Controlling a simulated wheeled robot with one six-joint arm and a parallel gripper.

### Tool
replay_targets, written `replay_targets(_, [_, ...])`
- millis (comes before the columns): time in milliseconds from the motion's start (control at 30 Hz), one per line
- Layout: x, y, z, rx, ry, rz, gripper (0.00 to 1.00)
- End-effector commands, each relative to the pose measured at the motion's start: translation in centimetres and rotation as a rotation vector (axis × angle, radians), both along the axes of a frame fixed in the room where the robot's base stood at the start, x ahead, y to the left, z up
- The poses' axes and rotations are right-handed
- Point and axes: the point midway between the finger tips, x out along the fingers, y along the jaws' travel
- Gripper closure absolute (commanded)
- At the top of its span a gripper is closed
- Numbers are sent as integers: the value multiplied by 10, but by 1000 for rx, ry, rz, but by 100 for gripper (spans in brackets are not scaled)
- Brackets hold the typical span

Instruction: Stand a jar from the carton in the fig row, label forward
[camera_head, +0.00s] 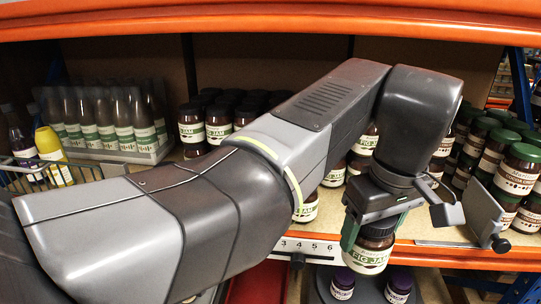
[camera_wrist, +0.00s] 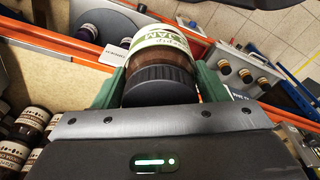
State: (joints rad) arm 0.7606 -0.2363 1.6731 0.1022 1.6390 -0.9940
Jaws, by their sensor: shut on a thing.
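My gripper (camera_head: 372,222) is shut on a fig jam jar (camera_head: 366,258), which hangs upright in front of the shelf edge. The jar has a dark body, a dark lid and a cream and green label reading FIG JAM that faces the head camera. In the wrist view the same jar (camera_wrist: 160,45) shows lid-first between the green fingers of my gripper (camera_wrist: 158,85). Fig jars with black lids (camera_head: 192,127) stand in rows on the shelf behind my arm. Part of these rows is hidden by my arm. The carton is not clearly identifiable.
Bottles in a tray (camera_head: 145,155) stand at the left of the shelf. Green-lidded cocoa jars (camera_head: 517,170) stand at the right. An orange shelf edge (camera_head: 440,253) runs below, with a number strip (camera_head: 305,246). Purple-lidded jars (camera_head: 398,286) stand lower down.

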Motion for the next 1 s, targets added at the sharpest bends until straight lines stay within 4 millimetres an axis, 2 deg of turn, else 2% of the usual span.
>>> replay_targets(400, [97,-23,2,0,1,4,78])
replay_targets(700, [159,-38,1,0,0,2,78])
replay_targets(867, [184,-44,1,-1,0,2,78])
replay_targets(1000, [183,-44,-20,0,2,0,78])
